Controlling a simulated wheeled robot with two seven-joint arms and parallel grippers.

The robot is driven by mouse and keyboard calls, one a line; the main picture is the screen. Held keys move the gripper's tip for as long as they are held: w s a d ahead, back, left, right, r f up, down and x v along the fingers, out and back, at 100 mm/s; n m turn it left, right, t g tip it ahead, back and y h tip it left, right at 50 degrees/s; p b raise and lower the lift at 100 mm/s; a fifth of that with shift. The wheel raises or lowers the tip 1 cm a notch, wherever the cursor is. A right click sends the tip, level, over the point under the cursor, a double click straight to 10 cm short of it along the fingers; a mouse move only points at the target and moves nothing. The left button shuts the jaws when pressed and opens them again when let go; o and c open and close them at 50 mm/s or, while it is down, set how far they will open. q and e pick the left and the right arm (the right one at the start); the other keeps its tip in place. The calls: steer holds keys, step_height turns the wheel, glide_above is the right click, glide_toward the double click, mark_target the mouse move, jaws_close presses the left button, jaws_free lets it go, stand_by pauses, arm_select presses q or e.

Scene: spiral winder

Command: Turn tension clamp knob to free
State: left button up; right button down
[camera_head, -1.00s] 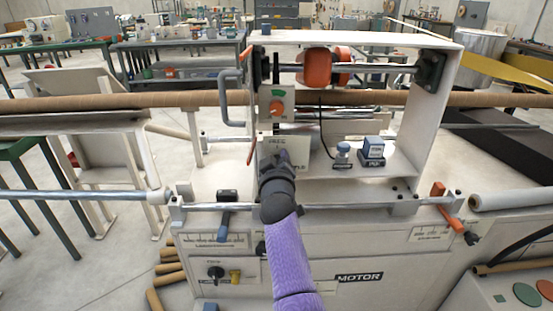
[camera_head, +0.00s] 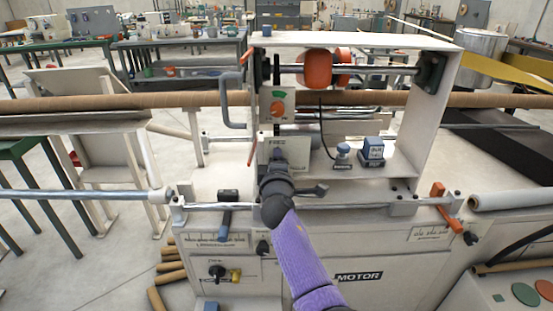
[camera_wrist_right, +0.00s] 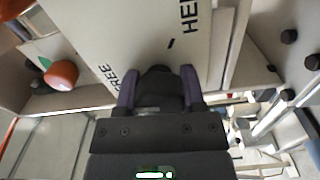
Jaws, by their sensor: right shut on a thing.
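The tension clamp knob (camera_wrist_right: 158,82) is a dark knob on a pale upright plate (camera_wrist_right: 110,25), lettered FREE and, partly cut off, HEL. In the right wrist view the two purple fingers of my right gripper (camera_wrist_right: 158,92) stand on either side of the knob and are shut on it. FREE lies left of the knob there. In the head view my right gripper (camera_head: 278,160) is at the plate, just below the word FREE, and hides most of the knob and the lower lettering. The knob's exact pointing is hard to tell. My left gripper is not in view.
Above the plate is an orange knob (camera_head: 277,107) on a pale box. An orange roller (camera_head: 317,69) sits on a shaft higher up. A blue-topped block (camera_head: 373,150) stands right of my gripper. A steel bar (camera_head: 350,205) runs across in front.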

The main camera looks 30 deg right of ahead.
steer(key=shift+f+n, duration=0.1)
steer(key=shift+n, duration=0.5)
steer(key=shift+c, duration=1)
jaws_free()
steer(key=shift+s+a+p, duration=0.25)
steer(key=shift+s+p, duration=0.05)
steer(key=p+v, duration=0.2)
steer(key=v, duration=0.7)
steer(key=shift+s, duration=0.15)
